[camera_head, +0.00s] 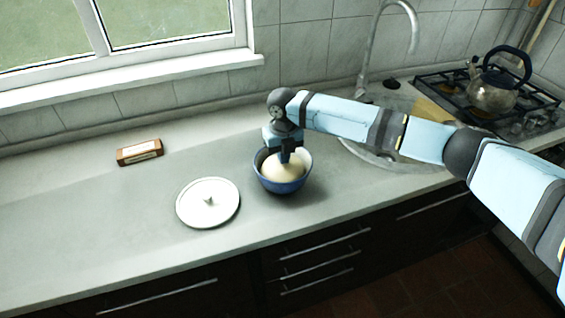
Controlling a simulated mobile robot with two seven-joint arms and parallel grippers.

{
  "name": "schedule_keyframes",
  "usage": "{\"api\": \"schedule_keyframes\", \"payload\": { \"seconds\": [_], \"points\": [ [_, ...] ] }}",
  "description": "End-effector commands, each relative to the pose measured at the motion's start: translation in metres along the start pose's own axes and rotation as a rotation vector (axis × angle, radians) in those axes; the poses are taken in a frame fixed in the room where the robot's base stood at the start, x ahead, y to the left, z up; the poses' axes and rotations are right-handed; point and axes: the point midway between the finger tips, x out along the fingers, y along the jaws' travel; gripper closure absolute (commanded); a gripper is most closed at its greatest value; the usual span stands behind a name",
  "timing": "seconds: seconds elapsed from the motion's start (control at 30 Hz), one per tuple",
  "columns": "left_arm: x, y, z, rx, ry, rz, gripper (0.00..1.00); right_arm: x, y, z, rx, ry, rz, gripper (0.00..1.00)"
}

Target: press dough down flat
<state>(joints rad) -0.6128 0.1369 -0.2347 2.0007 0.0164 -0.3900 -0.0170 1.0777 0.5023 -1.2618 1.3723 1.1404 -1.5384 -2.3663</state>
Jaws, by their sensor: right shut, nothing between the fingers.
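A blue enamel bowl (283,186) stands on the grey counter, left of the sink. Pale dough (279,171) sits inside it and looks rounded. My right gripper (285,158) points down over the bowl, shut and empty, with its fingertips at the dough's top. I cannot tell whether they touch the dough. The gripper and wrist hide the back part of the dough and the bowl's far rim. My left gripper is not in view.
A white round lid (208,202) lies left of the bowl. A small brown box (139,151) lies farther back left. The sink with its tap (413,38) and a stove with a kettle (493,92) are to the right. The counter's left part is clear.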

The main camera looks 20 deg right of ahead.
Motion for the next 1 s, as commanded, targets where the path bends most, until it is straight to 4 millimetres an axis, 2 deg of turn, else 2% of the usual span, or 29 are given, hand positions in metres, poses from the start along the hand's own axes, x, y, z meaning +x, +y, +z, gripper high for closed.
{"api": "schedule_keyframes", "payload": {
  "seconds": [1.0],
  "points": [
    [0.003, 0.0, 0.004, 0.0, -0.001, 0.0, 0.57, 0.021, 0.0, -0.001, 0.0, 0.004, -0.001, 1.0]
  ]
}}
